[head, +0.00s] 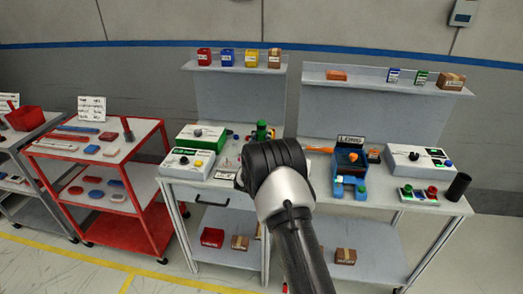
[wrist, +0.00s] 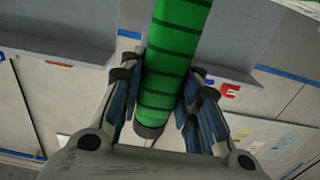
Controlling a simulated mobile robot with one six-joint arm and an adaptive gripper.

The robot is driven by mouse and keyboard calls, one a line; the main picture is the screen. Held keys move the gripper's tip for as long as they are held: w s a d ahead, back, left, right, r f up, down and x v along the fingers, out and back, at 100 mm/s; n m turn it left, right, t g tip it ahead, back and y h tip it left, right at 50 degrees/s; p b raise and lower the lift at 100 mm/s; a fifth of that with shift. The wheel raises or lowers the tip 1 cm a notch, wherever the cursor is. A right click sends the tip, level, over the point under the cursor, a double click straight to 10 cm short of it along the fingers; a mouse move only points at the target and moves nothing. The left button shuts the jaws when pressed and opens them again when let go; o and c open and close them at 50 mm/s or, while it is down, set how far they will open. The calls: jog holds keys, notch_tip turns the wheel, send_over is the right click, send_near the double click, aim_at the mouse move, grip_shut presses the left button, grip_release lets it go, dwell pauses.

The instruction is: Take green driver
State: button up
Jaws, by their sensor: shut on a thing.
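The green driver (wrist: 172,62), a green cylinder with dark bands and a dark end, stands between the fingers of my gripper (wrist: 163,78) in the wrist view. The fingers press on it from both sides, so my gripper is shut on it. Its far part runs out of the top of that view. In the head view my dark wrist and arm hide the gripper. A green upright shape shows just above my wrist on the left bench; I cannot tell whether it is the driver.
The right bench carries a blue fixture (head: 350,160), a white control box (head: 417,157) and a black cylinder (head: 458,187). A red cart (head: 155,195) stands at left. Shelves with small boxes rise behind.

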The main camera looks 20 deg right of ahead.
grip_shut()
jog(key=shift+r, duration=0.15)
jog(key=shift+r, duration=0.1)
